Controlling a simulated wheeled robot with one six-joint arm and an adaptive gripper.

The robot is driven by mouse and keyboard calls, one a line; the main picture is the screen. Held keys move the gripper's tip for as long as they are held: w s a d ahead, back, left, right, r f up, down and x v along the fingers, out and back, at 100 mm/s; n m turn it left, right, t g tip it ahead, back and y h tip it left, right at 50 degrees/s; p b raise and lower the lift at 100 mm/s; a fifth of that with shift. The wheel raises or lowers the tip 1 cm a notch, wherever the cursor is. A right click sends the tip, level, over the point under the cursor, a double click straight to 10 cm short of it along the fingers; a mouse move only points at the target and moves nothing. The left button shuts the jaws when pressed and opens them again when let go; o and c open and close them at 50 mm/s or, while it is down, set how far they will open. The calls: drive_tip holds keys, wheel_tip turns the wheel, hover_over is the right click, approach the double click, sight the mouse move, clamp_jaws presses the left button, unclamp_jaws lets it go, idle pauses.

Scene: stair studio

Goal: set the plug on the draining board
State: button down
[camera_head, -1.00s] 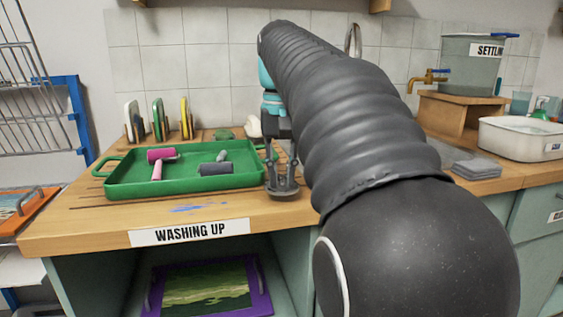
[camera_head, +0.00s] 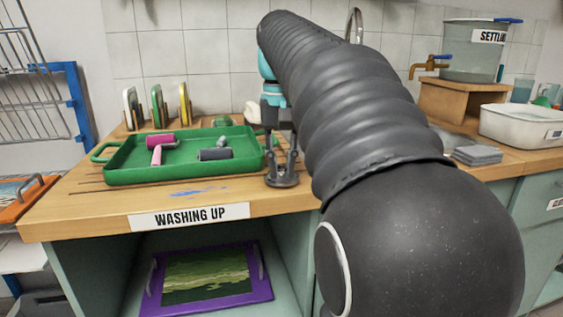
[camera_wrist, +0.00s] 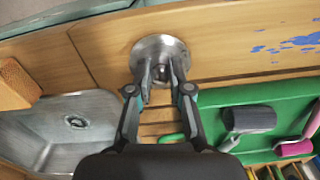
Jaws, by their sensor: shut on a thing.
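The plug (camera_wrist: 172,52) is a round metal disc with a small knob; in the head view it shows as a grey disc (camera_head: 281,182). My gripper (camera_wrist: 161,76) is shut on its knob, fingers pointing down in the head view (camera_head: 282,165). The plug is over the wooden draining board (camera_head: 85,200), near its front edge and right of the green tray. I cannot tell whether it touches the wood. Thin dark grooves run along the board. The metal sink (camera_wrist: 30,125), with its drain, lies beside the board in the wrist view; my arm hides most of it in the head view.
The green tray (camera_head: 130,176) holds a pink roller (camera_head: 160,142) and a grey roller (camera_head: 215,154). Upright coloured boards (camera_head: 157,106) stand behind it. Grey cloths (camera_head: 476,155) and a white basin (camera_head: 520,124) are at right. Bare wood with blue paint lies in front of the tray.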

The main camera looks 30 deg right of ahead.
drive_tip(key=shift+f, duration=0.3)
drive_tip(key=c, duration=1)
unclamp_jaws()
